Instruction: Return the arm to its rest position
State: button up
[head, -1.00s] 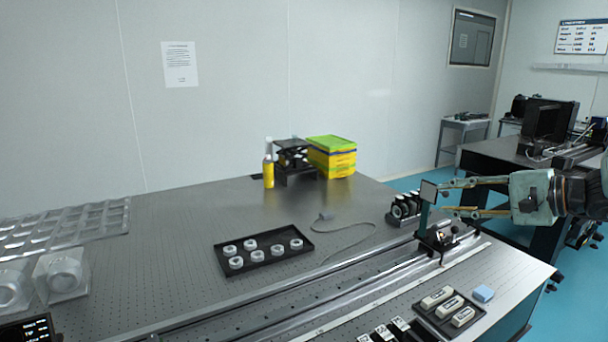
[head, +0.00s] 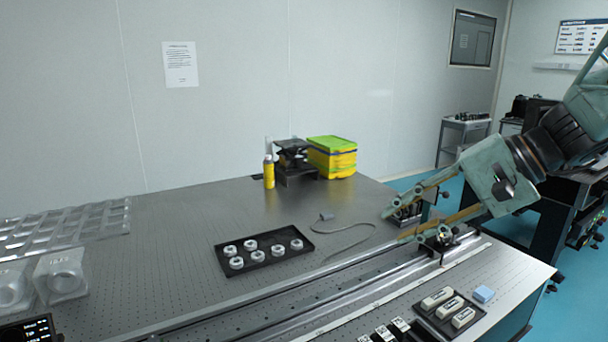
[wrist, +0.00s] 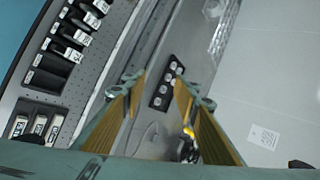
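My gripper (head: 396,225) is open in the head view, its two long fingers pointing left and down over the right part of the optical table (head: 190,215). Nothing shows between the fingers. The arm comes in from the upper right. In the wrist view my gripper (wrist: 157,74) also shows open, its fingers well apart. A small rail carriage (head: 440,242) stands close by the lower finger, partly covered by it. The square plate on its post is not clearly visible behind the gripper.
A black tray (head: 219,257) with several white rings lies mid-table. A spray bottle (head: 268,172), a dark stand (head: 293,160) and yellow-green boxes (head: 333,158) stand at the back. A tray of labelled blocks (head: 440,320) lies front right.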

jog(key=s+a+n+g+h, duration=0.1)
jog(key=s+a+n+h, duration=0.15)
jog(key=s, duration=0.95)
jog(key=s+a+n+g+h, duration=0.1)
jog(key=s+a+n+h, duration=0.15)
jog(key=s, duration=0.95)
jog(key=s+d+n+t+h, duration=0.1)
jog(key=s+d+h, duration=0.2)
jog(key=s+d, duration=0.2)
jog(key=shift+s+d+n+t+h, duration=0.3)
jog(key=shift+s+h, duration=0.1)
jog(key=shift+s, duration=0.9)
